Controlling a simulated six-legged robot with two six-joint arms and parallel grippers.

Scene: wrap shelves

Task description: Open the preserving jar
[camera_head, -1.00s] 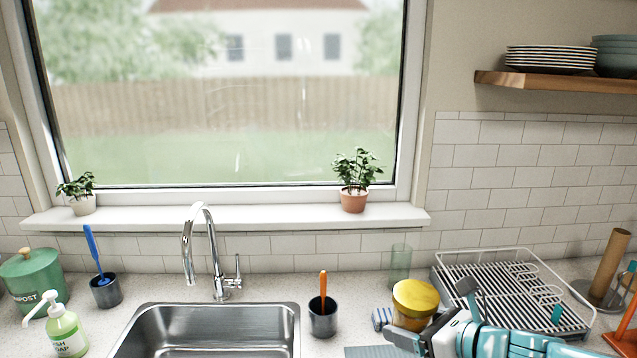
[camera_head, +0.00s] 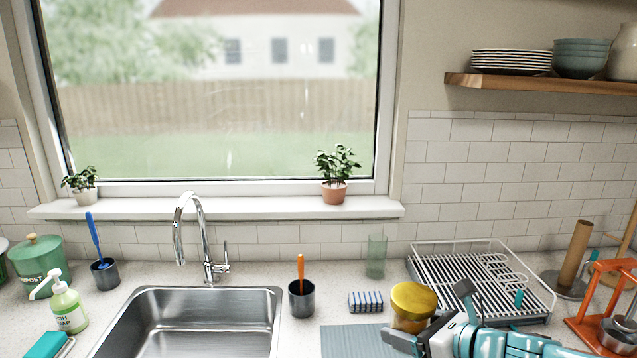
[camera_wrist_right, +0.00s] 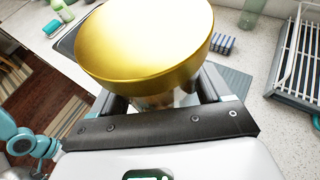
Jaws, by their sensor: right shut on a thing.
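The preserving jar (camera_head: 409,323) has a round gold lid (camera_head: 413,298) that sits on its top. My right gripper (camera_head: 432,316) has its dark fingers on both sides of the jar, below the lid, and is shut on it. In the right wrist view the gold lid (camera_wrist_right: 145,40) fills the upper middle, with a bit of the glass body (camera_wrist_right: 175,99) under it between the fingers. The jar's base is hidden, so I cannot tell if it touches the counter. My left gripper is not in view.
A grey-blue mat (camera_head: 350,342) lies left of the jar, with a striped sponge (camera_head: 366,301) behind it. A dish rack (camera_head: 480,280) stands behind right, and an orange-framed device (camera_head: 612,310) at far right. The sink (camera_head: 190,325) and a dark cup (camera_head: 301,299) are left.

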